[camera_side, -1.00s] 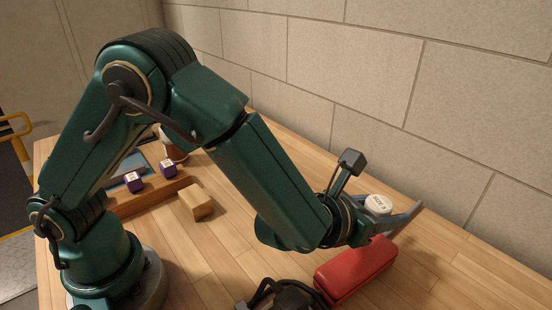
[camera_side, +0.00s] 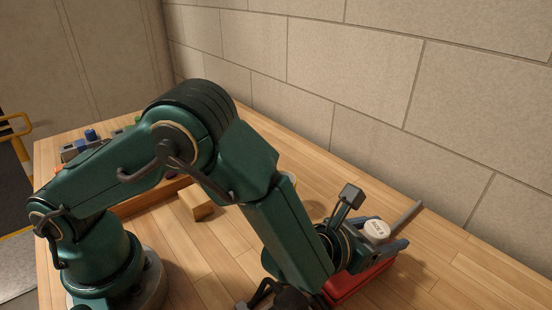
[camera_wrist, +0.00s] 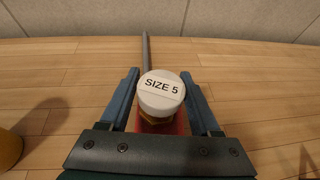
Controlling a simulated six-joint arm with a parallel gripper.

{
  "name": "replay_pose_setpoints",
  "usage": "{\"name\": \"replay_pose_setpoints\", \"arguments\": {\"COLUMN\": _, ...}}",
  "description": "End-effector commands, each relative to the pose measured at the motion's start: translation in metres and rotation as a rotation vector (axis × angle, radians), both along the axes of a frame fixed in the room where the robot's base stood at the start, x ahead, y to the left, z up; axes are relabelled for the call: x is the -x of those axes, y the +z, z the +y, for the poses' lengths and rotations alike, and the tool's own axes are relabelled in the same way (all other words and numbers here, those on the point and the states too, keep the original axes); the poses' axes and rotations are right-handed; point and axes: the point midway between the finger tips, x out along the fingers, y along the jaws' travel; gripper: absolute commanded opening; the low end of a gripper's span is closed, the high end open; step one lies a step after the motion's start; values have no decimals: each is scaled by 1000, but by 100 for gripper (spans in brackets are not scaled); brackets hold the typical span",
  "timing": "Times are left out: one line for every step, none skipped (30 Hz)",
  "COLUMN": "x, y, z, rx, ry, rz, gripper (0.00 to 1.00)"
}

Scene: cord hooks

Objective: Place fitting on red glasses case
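The fitting (camera_wrist: 160,92) has a round white cap marked "SIZE 5" over a brass-coloured body. It stands upright above the red glasses case (camera_wrist: 178,125) and appears to rest on it; the contact is hidden. The fitting also shows in the side view (camera_side: 376,231). My gripper (camera_wrist: 161,74) is low over the case, with one finger on each side of the fitting. Gaps show between the fingers and its body, so the gripper looks open. In the side view the red case (camera_side: 352,285) is largely hidden behind my gripper and wrist.
A grey rod (camera_side: 406,215) lies beyond the case, towards the wall. A yellowish round object (camera_wrist: 8,150) is at the wrist view's left edge. The table to the right is clear.

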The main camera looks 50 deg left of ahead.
Motion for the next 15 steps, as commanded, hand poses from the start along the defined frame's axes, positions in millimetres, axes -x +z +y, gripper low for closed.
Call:
{"name": "replay_pose_setpoints", "arguments": {"x": 0, "y": 0, "z": 0, "rx": 0, "ry": 0, "rz": 0, "gripper": 80}}
{"name": "replay_pose_setpoints", "arguments": {"x": 0, "y": 0, "z": 0, "rx": 0, "ry": 0, "rz": 0, "gripper": 80}}
{"name": "replay_pose_setpoints", "arguments": {"x": 0, "y": 0, "z": 0, "rx": 0, "ry": 0, "rz": 0, "gripper": 80}}
{"name": "replay_pose_setpoints", "arguments": {"x": 0, "y": 0, "z": 0, "rx": 0, "ry": 0, "rz": 0, "gripper": 80}}
{"name": "replay_pose_setpoints", "arguments": {"x": 0, "y": 0, "z": 0, "rx": 0, "ry": 0, "rz": 0, "gripper": 80}}
{"name": "replay_pose_setpoints", "arguments": {"x": 0, "y": 0, "z": 0, "rx": 0, "ry": 0, "rz": 0, "gripper": 80}}
{"name": "replay_pose_setpoints", "arguments": {"x": 0, "y": 0, "z": 0, "rx": 0, "ry": 0, "rz": 0, "gripper": 80}}
{"name": "replay_pose_setpoints", "arguments": {"x": 0, "y": 0, "z": 0, "rx": 0, "ry": 0, "rz": 0, "gripper": 80}}
{"name": "replay_pose_setpoints", "arguments": {"x": 0, "y": 0, "z": 0, "rx": 0, "ry": 0, "rz": 0, "gripper": 80}}
{"name": "replay_pose_setpoints", "arguments": {"x": 0, "y": 1, "z": 0, "rx": 0, "ry": 0, "rz": 0, "gripper": 80}}
{"name": "replay_pose_setpoints", "arguments": {"x": 0, "y": 2, "z": 0, "rx": 0, "ry": 0, "rz": 0, "gripper": 80}}
{"name": "replay_pose_setpoints", "arguments": {"x": 0, "y": 4, "z": 0, "rx": 1, "ry": -1, "rz": 0, "gripper": 80}}
{"name": "replay_pose_setpoints", "arguments": {"x": 2, "y": 5, "z": 0, "rx": 1, "ry": -2, "rz": 0, "gripper": 80}}
{"name": "replay_pose_setpoints", "arguments": {"x": 5, "y": 5, "z": 0, "rx": 0, "ry": -3, "rz": 1, "gripper": 80}}
{"name": "replay_pose_setpoints", "arguments": {"x": 9, "y": 7, "z": 0, "rx": -1, "ry": -4, "rz": 0, "gripper": 80}}
